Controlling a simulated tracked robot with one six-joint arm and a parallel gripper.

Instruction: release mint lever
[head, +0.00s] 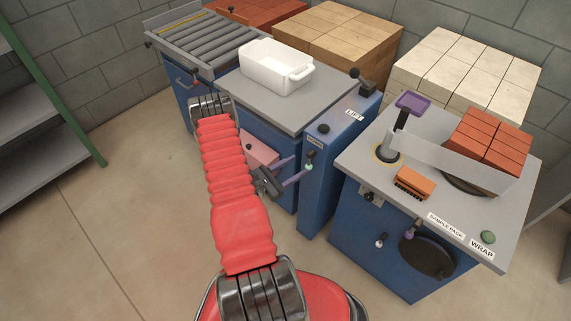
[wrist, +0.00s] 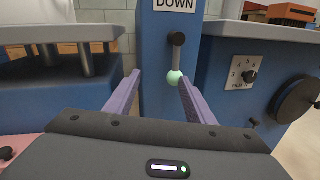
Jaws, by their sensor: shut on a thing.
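The mint lever (wrist: 174,77) has a pale mint ball at the end of a short grey arm. It hangs down from a dark pivot on the blue column's front, under a DOWN label. In the head view the mint ball (head: 309,167) shows small, at the tips of my gripper. My gripper (wrist: 159,76) has two purple fingers, one on each side of the lever, and is shut on it. The ball lies close against the right finger, while a gap shows towards the left finger. The head view shows my gripper (head: 297,170) from above, at the column's left side.
The blue lift column (head: 338,150) stands between a bench with a white tub (head: 275,66) and a wrap table (head: 440,170) bearing orange bricks (head: 487,150). Floor is free at the left.

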